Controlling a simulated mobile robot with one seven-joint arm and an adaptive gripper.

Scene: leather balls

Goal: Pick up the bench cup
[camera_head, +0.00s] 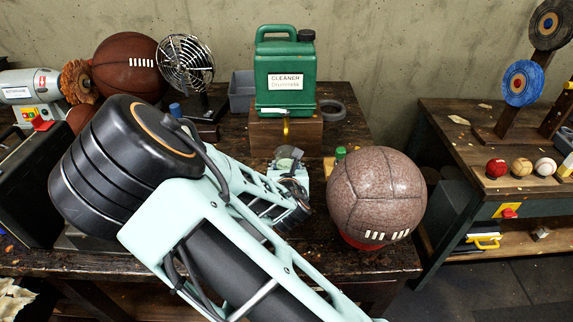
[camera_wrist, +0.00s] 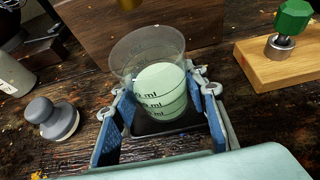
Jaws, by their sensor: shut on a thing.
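The bench cup (camera_wrist: 148,48) is a clear beaker with ml marks and pale green liquid in it. In the wrist view it is upright or nearly so between the blue-padded fingers of my gripper (camera_wrist: 160,95), which is shut on it. A dark square patch lies beneath the cup; I cannot tell whether the cup touches the surface. In the head view the cup (camera_head: 289,154) shows small beyond my gripper (camera_head: 291,190), in front of the wooden block. My arm hides part of the bench there.
A green cleaner canister (camera_head: 285,78) stands on a wooden block (camera_head: 262,132) close behind the cup. A large brown leather ball (camera_head: 377,190) rests on a red stand to the right. A grey knobbed weight (camera_wrist: 52,117) and a green-knobbed wooden board (camera_wrist: 275,68) flank the gripper.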

